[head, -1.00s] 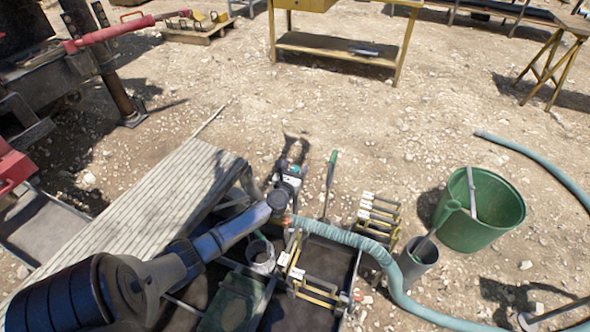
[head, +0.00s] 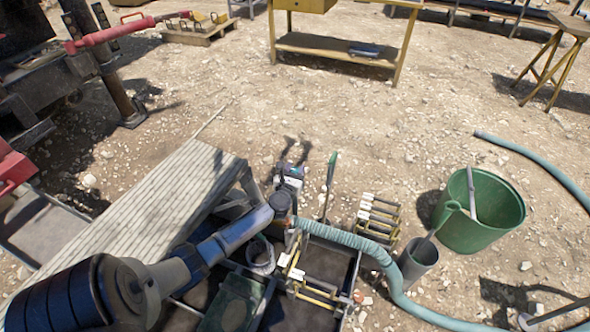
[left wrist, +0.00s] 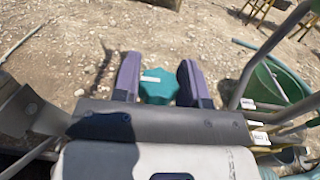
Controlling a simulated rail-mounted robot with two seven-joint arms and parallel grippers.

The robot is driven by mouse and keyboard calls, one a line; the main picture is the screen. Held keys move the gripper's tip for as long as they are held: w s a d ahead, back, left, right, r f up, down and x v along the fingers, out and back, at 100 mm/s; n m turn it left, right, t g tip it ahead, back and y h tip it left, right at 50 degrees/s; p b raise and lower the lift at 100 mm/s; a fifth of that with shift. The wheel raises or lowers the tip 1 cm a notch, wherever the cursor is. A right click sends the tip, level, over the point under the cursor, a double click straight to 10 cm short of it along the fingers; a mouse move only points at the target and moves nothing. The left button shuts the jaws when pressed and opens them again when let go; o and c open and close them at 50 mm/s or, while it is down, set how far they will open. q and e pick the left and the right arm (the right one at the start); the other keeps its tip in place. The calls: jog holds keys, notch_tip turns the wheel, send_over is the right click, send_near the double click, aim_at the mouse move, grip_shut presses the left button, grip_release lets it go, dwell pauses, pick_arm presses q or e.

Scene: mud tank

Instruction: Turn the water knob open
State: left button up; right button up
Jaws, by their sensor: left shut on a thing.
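The water knob (left wrist: 158,87) is teal and lobed with a pale mark on top. In the left wrist view it sits between the two dark fingers of my left gripper (left wrist: 160,85), which are shut on it from both sides. In the head view my left gripper (head: 291,176) is at the far end of the mud tank (head: 328,258), near the end of the pale blue hose (head: 345,239). There the wrist and fingers mostly hide the knob. My right gripper is in neither view.
A slatted wooden platform (head: 150,205) lies left of the tank. A green-handled tool (head: 331,172) stands just right of my left gripper. A green bucket (head: 479,235) and a grey cylinder (head: 418,256) stand on the right. Open gravel lies beyond the tank.

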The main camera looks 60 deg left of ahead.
pick_arm(q)
jog(key=shift+d+n+g+y, duration=0.1)
jog(key=shift+n+g+y, duration=0.6)
jog(key=shift+g+y, duration=0.1)
jog(key=shift+n+g+y, duration=0.4)
jog(key=shift+f+n+g+y+b, duration=0.2)
jog(key=shift+n+g+y+b, duration=0.1)
jog(key=shift+n+g+y, duration=0.75)
jog(key=n+g+y+b, duration=0.1)
jog(key=n+g+b, duration=0.1)
jog(key=g, duration=0.1)
jog(key=n+g+b, duration=0.2)
jog(key=g+b, duration=0.1)
jog(key=shift+f+g+y, duration=0.1)
jog(key=shift+g+y, duration=0.25)
jog(key=n+g+b, duration=0.1)
jog(key=g+b, duration=0.1)
jog(key=shift+n+b, duration=0.25)
jog(key=shift+b, duration=0.05)
jog(key=shift+r+g, duration=0.25)
jog(key=shift+g, duration=0.05)
jog(key=o, duration=0.9)
